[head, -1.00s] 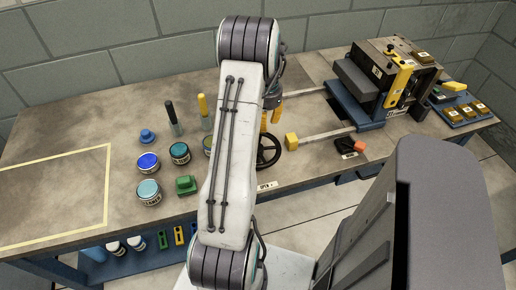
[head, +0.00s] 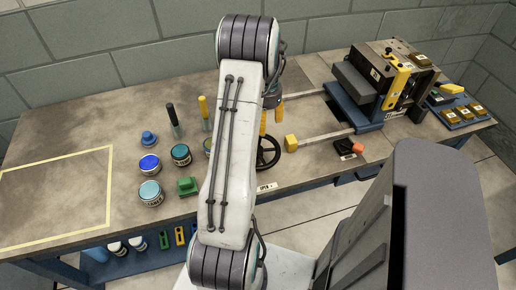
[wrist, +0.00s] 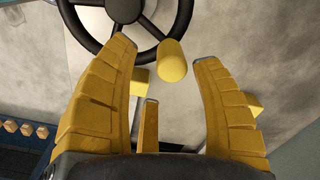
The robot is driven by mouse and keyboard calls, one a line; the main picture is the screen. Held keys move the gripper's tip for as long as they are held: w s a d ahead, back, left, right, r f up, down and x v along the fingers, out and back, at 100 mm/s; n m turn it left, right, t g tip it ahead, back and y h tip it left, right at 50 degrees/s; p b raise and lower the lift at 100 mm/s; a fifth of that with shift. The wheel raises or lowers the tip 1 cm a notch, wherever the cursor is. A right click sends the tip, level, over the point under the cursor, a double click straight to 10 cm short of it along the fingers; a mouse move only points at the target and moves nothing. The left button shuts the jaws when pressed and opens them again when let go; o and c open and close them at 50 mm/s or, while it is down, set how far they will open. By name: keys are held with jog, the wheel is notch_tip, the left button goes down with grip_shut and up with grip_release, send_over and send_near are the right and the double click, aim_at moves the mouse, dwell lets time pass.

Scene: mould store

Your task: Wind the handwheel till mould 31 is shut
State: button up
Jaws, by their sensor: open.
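The black handwheel (head: 268,151) stands at the bench front, partly hidden behind my arm in the head view. In the wrist view its rim and spokes (wrist: 126,8) fill the top, cut off by the edge. Its yellow knob (wrist: 172,60) sits between the fingertips of my gripper (wrist: 165,51); the fingers are open and I see a gap on both sides. The mould (head: 402,84), a dark block with a yellow bar across it, stands at the right on a blue base with rails. Its number is too small to read.
A label reading OPEN (head: 266,188) lies before the wheel. Several tins (head: 151,193) and a green block (head: 188,187) stand left of my arm. A black item with an orange knob (head: 357,148) lies at the front edge. A blue tray (head: 462,116) is far right.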

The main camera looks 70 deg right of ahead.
jog(key=shift+r+p, duration=2.35)
jog(key=shift+r, duration=1.15)
jog(key=shift+n, duration=0.3)
